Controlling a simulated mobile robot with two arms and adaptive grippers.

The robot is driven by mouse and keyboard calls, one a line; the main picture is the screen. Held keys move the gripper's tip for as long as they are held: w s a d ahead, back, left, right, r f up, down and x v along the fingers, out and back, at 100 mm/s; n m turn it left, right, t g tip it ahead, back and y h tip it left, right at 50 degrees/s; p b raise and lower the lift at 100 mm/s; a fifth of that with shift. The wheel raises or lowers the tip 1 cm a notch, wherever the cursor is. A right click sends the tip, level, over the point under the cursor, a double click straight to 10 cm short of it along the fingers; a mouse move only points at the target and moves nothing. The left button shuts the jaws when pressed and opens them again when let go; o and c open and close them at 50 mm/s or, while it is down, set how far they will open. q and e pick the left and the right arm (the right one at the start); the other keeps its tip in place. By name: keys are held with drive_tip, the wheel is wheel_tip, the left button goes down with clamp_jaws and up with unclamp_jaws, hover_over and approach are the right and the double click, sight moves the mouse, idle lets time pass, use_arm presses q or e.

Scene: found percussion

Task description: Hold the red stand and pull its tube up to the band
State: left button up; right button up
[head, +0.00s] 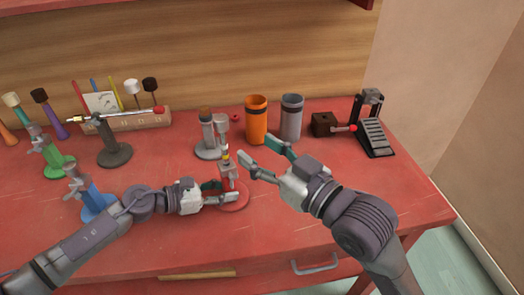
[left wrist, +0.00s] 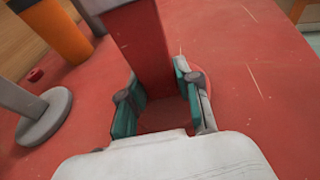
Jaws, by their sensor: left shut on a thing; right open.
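The red stand (head: 234,203) stands upright near the middle of the table, with a round base and a square post. A grey clamp and a small yellow band (head: 226,156) show at its top. How far its tube stands out is too small to tell. My left gripper (head: 234,190) is shut on the red post, low above the base. In the left wrist view the red post (left wrist: 145,45) rises between the two fingers (left wrist: 160,100). My right gripper (head: 256,150) is open and empty, up and right of the stand's top, apart from it.
A grey stand (head: 208,150) is close behind the red one. An orange cup (head: 256,120) and grey cup (head: 291,118) stand behind my right gripper. A brown block (head: 323,124) and black pedal (head: 374,135) are at right. Blue (head: 95,205) and green (head: 60,165) stands are at left.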

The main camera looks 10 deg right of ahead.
idle(0.3)
use_arm(q)
drive_tip(key=o, duration=0.9)
drive_tip(key=shift+o, duration=0.2)
